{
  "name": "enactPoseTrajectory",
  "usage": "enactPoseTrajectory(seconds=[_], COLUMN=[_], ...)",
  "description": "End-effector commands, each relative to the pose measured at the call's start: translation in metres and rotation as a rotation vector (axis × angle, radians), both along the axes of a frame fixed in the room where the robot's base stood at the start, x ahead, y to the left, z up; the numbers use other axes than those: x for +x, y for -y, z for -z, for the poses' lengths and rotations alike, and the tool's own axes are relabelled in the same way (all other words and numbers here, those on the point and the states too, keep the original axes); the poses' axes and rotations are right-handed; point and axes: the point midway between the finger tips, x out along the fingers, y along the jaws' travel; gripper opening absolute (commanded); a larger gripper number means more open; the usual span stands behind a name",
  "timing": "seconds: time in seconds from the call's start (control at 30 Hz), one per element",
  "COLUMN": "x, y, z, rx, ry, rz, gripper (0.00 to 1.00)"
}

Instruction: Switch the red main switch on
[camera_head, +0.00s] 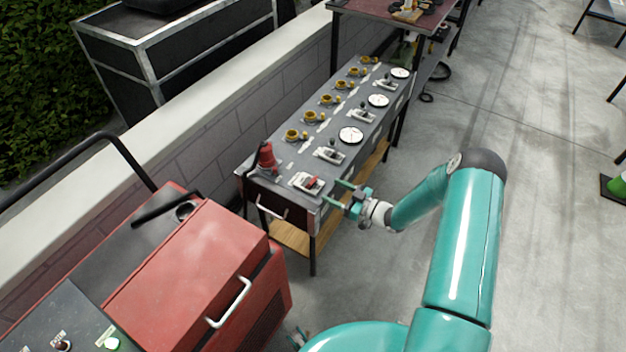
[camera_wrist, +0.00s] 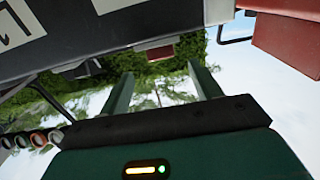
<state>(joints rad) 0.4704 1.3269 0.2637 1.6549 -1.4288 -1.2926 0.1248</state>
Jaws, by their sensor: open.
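The red main switch (camera_head: 314,182) is a small red lever on a white plate at the near end of the grey control bench (camera_head: 282,177). My gripper (camera_head: 330,190) is at the bench's right edge, just right of the switch. Its two fingers are spread apart and point toward the bench. In the wrist view my gripper (camera_wrist: 160,72) is open, with nothing held between its fingers. A small red and pale part (camera_wrist: 158,52) shows beyond the fingertips there; I cannot tell if it is the switch. Whether a finger touches the switch cannot be told.
A red beacon (camera_head: 266,157) stands on the bench's near left corner. Several yellow-ringed sockets (camera_head: 311,117) and white dials (camera_head: 350,136) run along the bench. A red machine (camera_head: 190,265) stands close at the lower left. The concrete floor (camera_head: 545,260) to the right is free.

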Motion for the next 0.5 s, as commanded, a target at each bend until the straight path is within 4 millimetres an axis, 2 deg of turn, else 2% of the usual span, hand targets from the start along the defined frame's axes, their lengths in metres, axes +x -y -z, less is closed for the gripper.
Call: enactPoseTrajectory(seconds=[0.03, 0.3, 0.5], x=[0.006, 0.036, 0.050], y=[-0.011, -0.054, -0.071], z=[0.000, 0.000, 0.000], rx=[0.001, -0.001, -0.001], ry=[0.001, 0.001, -0.001], rz=[-0.003, -0.003, -0.002], gripper=[0.64, 0.64, 0.64])
